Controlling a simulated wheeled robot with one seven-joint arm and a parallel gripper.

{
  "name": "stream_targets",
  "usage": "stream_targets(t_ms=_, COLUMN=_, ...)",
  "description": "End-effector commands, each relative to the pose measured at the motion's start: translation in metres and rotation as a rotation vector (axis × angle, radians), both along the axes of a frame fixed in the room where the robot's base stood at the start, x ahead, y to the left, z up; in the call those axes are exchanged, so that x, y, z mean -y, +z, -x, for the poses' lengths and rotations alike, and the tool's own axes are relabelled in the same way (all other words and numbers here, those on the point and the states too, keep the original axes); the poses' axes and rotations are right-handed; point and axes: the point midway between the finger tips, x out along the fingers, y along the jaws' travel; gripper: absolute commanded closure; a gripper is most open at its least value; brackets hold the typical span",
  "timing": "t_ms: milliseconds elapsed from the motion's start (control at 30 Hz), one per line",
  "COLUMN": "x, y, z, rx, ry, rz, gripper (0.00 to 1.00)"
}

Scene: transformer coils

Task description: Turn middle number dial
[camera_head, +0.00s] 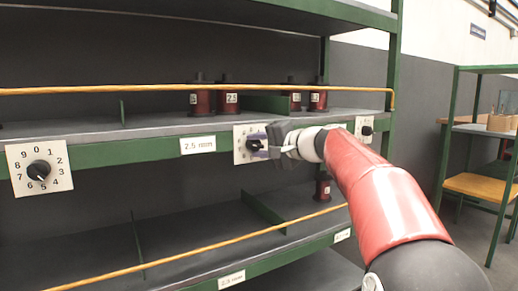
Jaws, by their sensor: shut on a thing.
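The middle number dial (254,146) is a black knob on a white plate (240,155), fixed to the green front edge of the shelf. My gripper (262,143) reaches in from the right and is shut on the knob. The gripper hides the right part of the plate and most of its numbers, so I cannot read the knob's setting.
A left dial (39,171) with numbers and a right dial (367,130) sit on the same shelf edge. Red coils (228,100) stand on the shelf behind a yellow rail (150,89). A lower yellow rail (210,247) runs below. Another rack (480,185) stands at the right.

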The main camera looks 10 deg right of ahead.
Motion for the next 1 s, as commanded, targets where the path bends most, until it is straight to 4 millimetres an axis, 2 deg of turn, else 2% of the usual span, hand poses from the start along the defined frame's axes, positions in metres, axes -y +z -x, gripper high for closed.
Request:
stream_targets(t_ms=500, x=0.0008, y=-0.0011, z=-0.0003, rx=-0.009, ry=-0.001, rz=-0.022, gripper=0.89)
stream_targets(t_ms=533, x=0.0008, y=-0.0011, z=-0.0003, rx=-0.009, ry=-0.001, rz=-0.022, gripper=0.64)
stream_targets(t_ms=667, x=0.0007, y=-0.0009, z=-0.0002, rx=-0.009, ry=-0.001, rz=-0.022, gripper=0.47)
stream_targets(t_ms=700, x=0.0007, y=-0.0008, z=-0.0002, rx=-0.009, ry=-0.001, rz=-0.021, gripper=0.45)
stream_targets(t_ms=1000, x=0.0023, y=0.0001, z=0.0022, rx=-0.008, ry=-0.002, rz=-0.022, gripper=0.45)
